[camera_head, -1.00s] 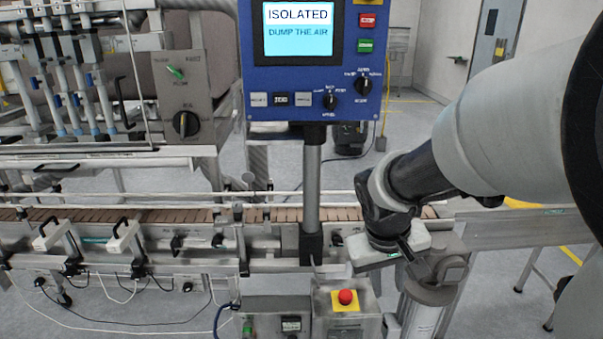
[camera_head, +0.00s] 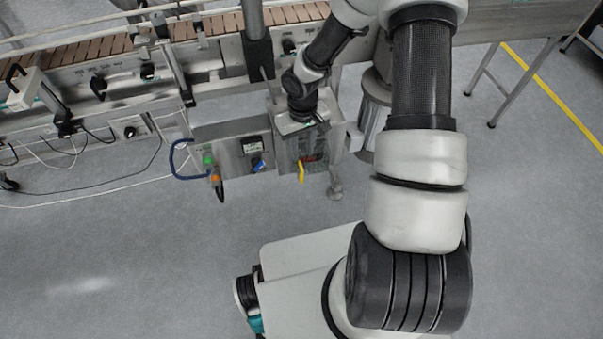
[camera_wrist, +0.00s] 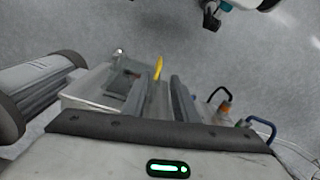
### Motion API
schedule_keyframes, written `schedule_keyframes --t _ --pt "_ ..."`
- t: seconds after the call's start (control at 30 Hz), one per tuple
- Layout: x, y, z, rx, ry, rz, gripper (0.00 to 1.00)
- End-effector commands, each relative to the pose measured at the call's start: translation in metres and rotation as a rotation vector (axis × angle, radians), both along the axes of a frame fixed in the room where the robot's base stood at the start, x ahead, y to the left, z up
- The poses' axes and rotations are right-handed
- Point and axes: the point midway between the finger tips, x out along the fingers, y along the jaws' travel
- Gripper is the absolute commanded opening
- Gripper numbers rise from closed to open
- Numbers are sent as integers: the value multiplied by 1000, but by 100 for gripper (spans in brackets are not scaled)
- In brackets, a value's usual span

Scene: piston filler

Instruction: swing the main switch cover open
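The right-hand grey box (camera_head: 334,143) hangs below the conveyor. Its front has a dark reddish, see-through-looking patch (camera_head: 311,160) and a yellow tab (camera_head: 301,172) sticking out. I cannot tell for certain which part is the main switch cover or how far it stands open. My gripper (camera_head: 303,124) is over the box's upper part and hides some of it. In the wrist view, the two fingers (camera_wrist: 156,100) stand apart with nothing seen between them. The yellow tab (camera_wrist: 158,67) shows beyond the gap, and the box (camera_wrist: 90,88) lies to the left.
A second grey box (camera_head: 230,150) with a display, blue knob, green button and blue cable loop adjoins on the left. The conveyor (camera_head: 110,48) and post (camera_head: 254,25) stand behind. A round metal leg (camera_head: 374,115) is close at right. Floor in front is clear.

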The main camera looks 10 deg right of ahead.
Motion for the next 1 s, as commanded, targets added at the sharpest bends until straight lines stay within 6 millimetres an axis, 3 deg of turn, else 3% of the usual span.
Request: schedule_keyframes --t 0.03,0.2,0.5,0.7,1.0 --pt "-1 1 -16 0 3 3 26" --pt "-1 1 -54 0 3 2 26" --pt "0 1 -108 0 0 1 26" --pt "0 0 -124 -1 0 1 26" --pt "0 0 -125 -1 -1 0 26"
